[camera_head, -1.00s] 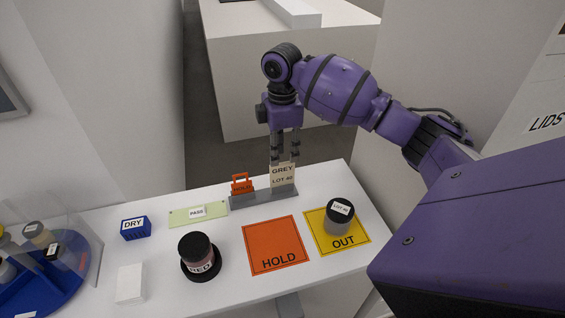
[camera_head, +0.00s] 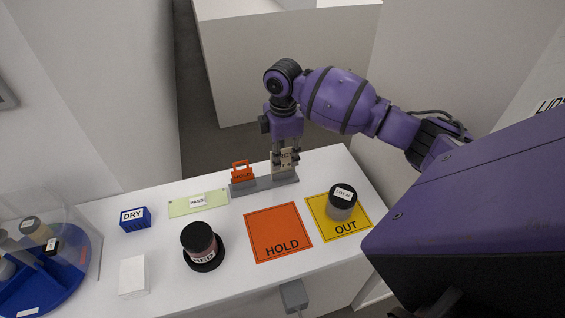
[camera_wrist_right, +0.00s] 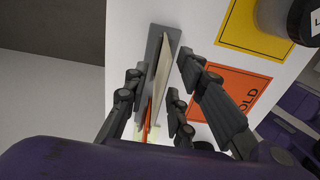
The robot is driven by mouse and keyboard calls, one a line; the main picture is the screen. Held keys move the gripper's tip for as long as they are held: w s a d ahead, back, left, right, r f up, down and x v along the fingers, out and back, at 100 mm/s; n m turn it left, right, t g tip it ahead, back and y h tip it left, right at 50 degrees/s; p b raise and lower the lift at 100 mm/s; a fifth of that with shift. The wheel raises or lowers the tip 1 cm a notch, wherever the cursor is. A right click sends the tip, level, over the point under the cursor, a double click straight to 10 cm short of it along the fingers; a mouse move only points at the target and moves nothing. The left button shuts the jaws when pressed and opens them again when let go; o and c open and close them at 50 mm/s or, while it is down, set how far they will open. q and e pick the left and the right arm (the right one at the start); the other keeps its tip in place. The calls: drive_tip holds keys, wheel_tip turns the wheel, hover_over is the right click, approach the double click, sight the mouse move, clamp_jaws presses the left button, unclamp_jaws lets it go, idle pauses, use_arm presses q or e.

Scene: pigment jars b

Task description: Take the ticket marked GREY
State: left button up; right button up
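The cream ticket marked GREY (camera_head: 281,170) stands upright in the right part of the grey holder (camera_head: 240,187), its lettering partly covered by my fingers. My right gripper (camera_head: 286,158) points down over it, with its fingers at the ticket's upper part. In the right wrist view the ticket (camera_wrist_right: 163,70) shows edge-on in the holder (camera_wrist_right: 151,45). The fingers of the right gripper (camera_wrist_right: 160,80) are spread on either side of it, with gaps visible. My left gripper is in neither view.
An orange HOLD tag (camera_head: 242,174) stands beside the ticket in the holder. In front lie an orange HOLD mat (camera_head: 265,222) and a yellow OUT mat (camera_head: 325,230) bearing a dark-lidded jar (camera_head: 342,203). A RED jar (camera_head: 199,240), blue DRY block (camera_head: 135,219) and PASS strip (camera_head: 180,208) are left.

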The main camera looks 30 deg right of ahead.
clamp_jaws()
